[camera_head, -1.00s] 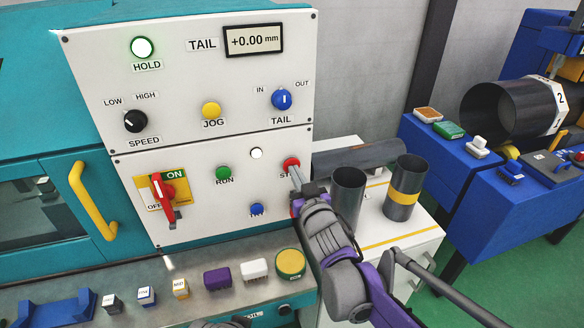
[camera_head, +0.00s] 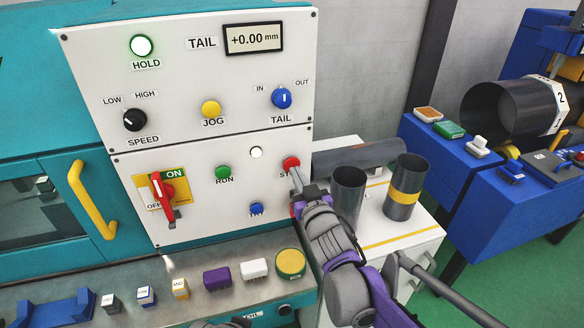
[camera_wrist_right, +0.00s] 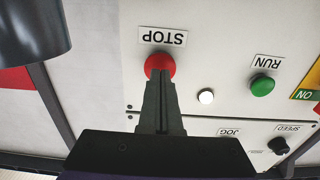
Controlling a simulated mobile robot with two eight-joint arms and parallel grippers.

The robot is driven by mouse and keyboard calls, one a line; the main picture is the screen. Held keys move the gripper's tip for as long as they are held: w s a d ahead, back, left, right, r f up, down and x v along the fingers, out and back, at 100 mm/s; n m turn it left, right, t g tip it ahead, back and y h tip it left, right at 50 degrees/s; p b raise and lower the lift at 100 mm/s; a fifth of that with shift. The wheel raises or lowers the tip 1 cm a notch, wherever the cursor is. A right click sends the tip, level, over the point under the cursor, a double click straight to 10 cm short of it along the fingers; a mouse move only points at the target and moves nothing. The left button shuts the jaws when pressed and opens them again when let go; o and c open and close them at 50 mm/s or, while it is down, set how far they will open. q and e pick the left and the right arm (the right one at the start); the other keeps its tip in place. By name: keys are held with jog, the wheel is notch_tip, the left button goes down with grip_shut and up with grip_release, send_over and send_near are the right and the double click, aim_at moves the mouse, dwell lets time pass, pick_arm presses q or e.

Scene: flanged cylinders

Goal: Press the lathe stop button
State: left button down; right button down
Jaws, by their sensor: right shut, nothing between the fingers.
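The red stop button (camera_head: 291,162) is on the right side of the white lathe panel (camera_head: 190,225), its label partly hidden by my right gripper. My right gripper (camera_head: 296,178) is shut and empty, with its tips at the button. In the right wrist view the shut fingers (camera_wrist_right: 160,85) overlap the lower part of the red button (camera_wrist_right: 160,64), below the upside-down STOP label (camera_wrist_right: 162,37). I cannot tell whether the tips touch or press it. My left gripper is not in view.
The green RUN button (camera_head: 223,173) and a blue button (camera_head: 256,208) are nearby on the panel. A red ON/OFF switch (camera_head: 160,190) is at left. Dark cylinders (camera_head: 347,190) stand on a white cabinet right of my arm. Several small blocks line the ledge below.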

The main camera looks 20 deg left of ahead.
jog(key=v, duration=0.4)
jog(key=shift+b, duration=0.3)
dwell(0.5)
jog(key=s+d+f+m+g+h+p, duration=0.1)
jog(key=s+d+f+m+g+h, duration=0.2)
jog(key=d, duration=0.8)
jog(key=s+d+f+m+h+p, duration=0.2)
jog(key=s+d+f+h, duration=0.3)
jog(key=d, duration=0.7)
jog(key=s+d+f+m+g+h, duration=0.1)
jog(key=s+d+f+g, duration=0.2)
jog(key=s, duration=0.6)
jog(key=s+d+f+g+h+p, duration=0.1)
jog(key=s+d+f+g, duration=0.2)
jog(key=s, duration=0.6)
notch_tip(320, 180, down, 2)
jog(key=d, duration=0.2)
jog(key=shift+d+m+g+p, duration=0.3)
jog(key=shift+m, duration=0.1)
